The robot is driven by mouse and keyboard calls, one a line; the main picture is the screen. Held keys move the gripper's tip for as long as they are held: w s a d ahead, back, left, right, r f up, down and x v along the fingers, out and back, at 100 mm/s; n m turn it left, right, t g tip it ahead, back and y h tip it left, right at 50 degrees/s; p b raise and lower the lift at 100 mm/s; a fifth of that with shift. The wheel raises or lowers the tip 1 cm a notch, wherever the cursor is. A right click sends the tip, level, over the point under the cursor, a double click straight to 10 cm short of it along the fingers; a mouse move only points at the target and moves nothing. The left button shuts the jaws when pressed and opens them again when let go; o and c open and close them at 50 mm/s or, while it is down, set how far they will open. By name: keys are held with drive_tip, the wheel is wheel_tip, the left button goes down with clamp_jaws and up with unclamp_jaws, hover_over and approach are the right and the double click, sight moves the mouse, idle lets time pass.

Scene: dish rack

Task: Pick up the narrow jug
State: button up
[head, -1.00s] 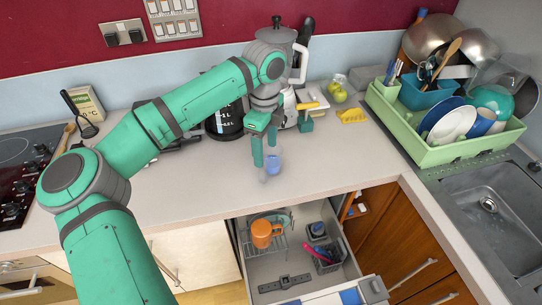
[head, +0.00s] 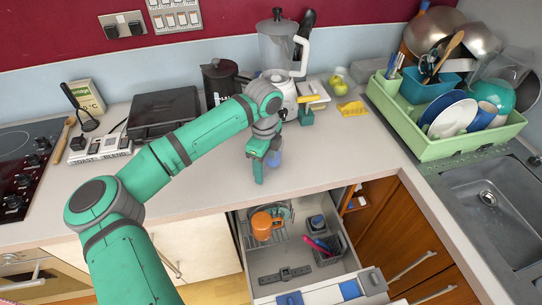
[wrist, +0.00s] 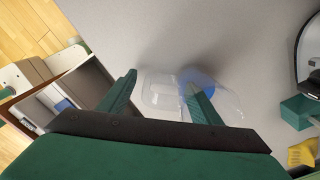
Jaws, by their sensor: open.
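The narrow jug is clear, with blue on it, and stands on the worktop. My gripper is open and points down. The handle shows between the fingers, and the right finger overlaps the jug's body. I cannot tell whether they touch.
An open drawer (head: 336,270) with an orange mug (head: 262,226) lies below the counter edge. A blender (head: 279,50) and a dark kettle (head: 219,80) stand behind. A green dish rack (head: 440,150) is on the right. The worktop left of my gripper is clear.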

drive_tip(key=shift+c, duration=0.6)
drive_tip(key=c, duration=1.3)
drive_tip(key=shift+r, duration=0.1)
